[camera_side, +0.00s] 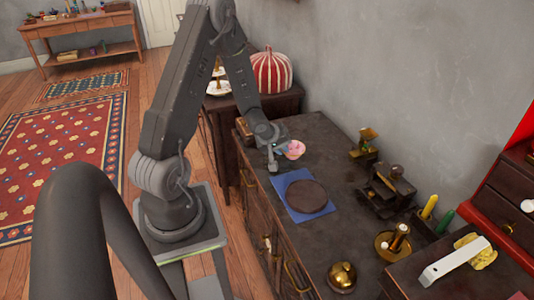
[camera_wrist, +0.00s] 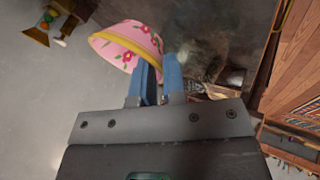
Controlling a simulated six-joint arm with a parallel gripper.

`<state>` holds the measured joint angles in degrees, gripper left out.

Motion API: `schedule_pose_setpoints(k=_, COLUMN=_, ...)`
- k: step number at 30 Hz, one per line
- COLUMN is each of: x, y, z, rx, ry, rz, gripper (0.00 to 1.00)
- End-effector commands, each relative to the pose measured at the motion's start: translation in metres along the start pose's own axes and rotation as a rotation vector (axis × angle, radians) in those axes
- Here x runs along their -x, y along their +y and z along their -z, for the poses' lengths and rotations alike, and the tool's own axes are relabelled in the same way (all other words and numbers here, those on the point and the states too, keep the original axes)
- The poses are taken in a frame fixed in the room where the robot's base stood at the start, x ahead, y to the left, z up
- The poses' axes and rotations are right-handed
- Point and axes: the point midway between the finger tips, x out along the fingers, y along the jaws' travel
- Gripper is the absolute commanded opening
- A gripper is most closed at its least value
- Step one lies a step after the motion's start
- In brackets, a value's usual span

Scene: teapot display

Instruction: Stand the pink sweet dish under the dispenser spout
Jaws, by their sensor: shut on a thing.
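The pink sweet dish (camera_side: 295,149) has a flower pattern and a yellow rim. My gripper (camera_side: 280,153) is shut on its edge and holds it over the back part of the dark cabinet top. In the wrist view the dish (camera_wrist: 128,42) appears tilted at the tips of the blue fingers (camera_wrist: 161,62). A small brass stand (camera_side: 367,139), which looks like the dispenser, is at the wall side, right of the dish and apart from it. The wrist view shows it at the upper left (camera_wrist: 36,33), with coloured balls; its spout is too small to make out.
A dark round disc (camera_side: 306,196) lies on a blue mat (camera_side: 289,209) in front of the dish. A dark brass-trimmed device (camera_side: 390,188), a candle holder (camera_side: 392,246) and a brass bell (camera_side: 341,276) stand to the right. The surface between dish and dispenser looks clear.

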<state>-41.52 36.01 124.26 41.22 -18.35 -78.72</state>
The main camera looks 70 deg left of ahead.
Motion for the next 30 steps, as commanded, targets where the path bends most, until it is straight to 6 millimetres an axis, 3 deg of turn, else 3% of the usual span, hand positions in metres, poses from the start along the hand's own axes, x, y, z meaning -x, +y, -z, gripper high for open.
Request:
schedule_pose_setpoints(k=1, x=-0.018, y=0.015, z=0.000, rx=0.021, ry=0.007, rz=0.010, gripper=0.00)
schedule_pose_setpoints(k=3, x=-0.034, y=0.028, z=0.001, rx=0.055, ry=0.021, rz=0.024, gripper=0.00)
schedule_pose_setpoints(k=15, x=-0.096, y=0.084, z=-0.015, rx=0.163, ry=0.070, rz=0.070, gripper=0.00)
schedule_pose_setpoints(k=22, x=-0.121, y=0.105, z=-0.032, rx=0.204, ry=0.088, rz=0.087, gripper=0.00)
schedule_pose_setpoints(k=30, x=-0.132, y=0.113, z=-0.040, rx=0.225, ry=0.097, rz=0.095, gripper=0.00)
